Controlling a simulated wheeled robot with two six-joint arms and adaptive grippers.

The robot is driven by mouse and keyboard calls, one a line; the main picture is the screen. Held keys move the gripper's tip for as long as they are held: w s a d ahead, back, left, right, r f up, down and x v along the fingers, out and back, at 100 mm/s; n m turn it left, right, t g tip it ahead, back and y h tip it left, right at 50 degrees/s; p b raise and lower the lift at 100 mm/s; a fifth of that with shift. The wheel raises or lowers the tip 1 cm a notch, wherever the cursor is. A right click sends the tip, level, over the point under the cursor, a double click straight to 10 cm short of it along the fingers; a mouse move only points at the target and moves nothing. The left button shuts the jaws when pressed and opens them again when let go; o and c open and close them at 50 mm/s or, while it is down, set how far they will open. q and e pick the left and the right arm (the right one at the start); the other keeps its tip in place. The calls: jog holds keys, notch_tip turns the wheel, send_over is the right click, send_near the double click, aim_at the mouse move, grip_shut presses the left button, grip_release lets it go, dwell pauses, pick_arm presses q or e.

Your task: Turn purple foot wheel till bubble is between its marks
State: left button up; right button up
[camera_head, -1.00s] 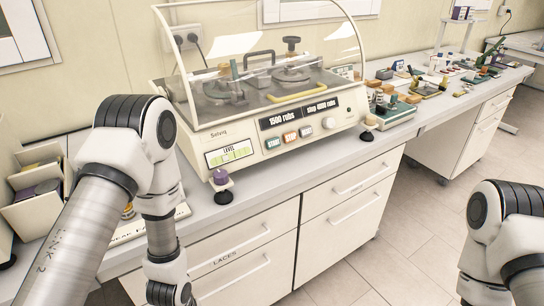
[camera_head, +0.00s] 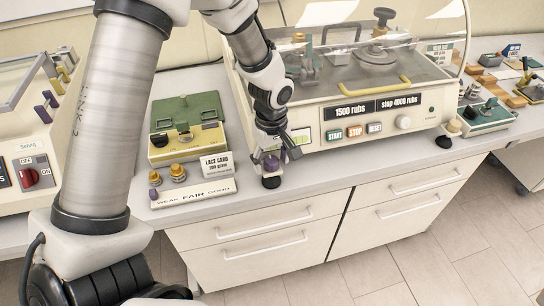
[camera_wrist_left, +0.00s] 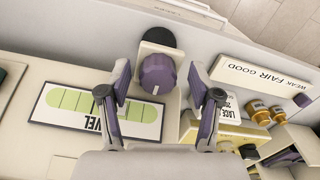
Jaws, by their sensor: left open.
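The purple foot wheel (camera_head: 270,164) is at the front left corner of the cream rub tester (camera_head: 340,138), above a black foot. In the left wrist view, the ribbed purple wheel (camera_wrist_left: 157,74) with a pale mark sits between the fingers of my open left gripper (camera_wrist_left: 159,72). Gaps show on both sides, so the fingers look apart from it. In the head view my left gripper (camera_head: 279,155) points down over the wheel and partly hides it. The green level (camera_wrist_left: 95,112) shows dark division lines; I cannot make out the bubble's position. A finger covers part of it.
Another cream machine (camera_head: 30,150) is at far left. The counter's front edge is close to the wheel.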

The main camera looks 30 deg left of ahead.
pick_arm(q)
jog(key=shift+w+f, duration=0.15)
jog(key=shift+w, duration=0.05)
jog(key=shift+s, duration=0.1)
jog(key=c, duration=1.1)
jog(key=shift+c, duration=0.2)
jog(key=shift+m, duration=0.3)
jog(key=m+p, duration=0.1)
jog(key=m, duration=0.1)
jog(key=m+p, duration=0.1)
jog(key=m, duration=0.1)
jog(key=shift+s+r, duration=0.1)
jog(key=shift+r, duration=0.1)
jog(key=m+p, duration=0.2)
jog(key=m, duration=0.2)
jog(key=shift+a+f+m, duration=0.1)
jog(key=shift+a+m, duration=0.05)
jog(key=shift+m, duration=0.25)
jog(key=o, duration=1.1)
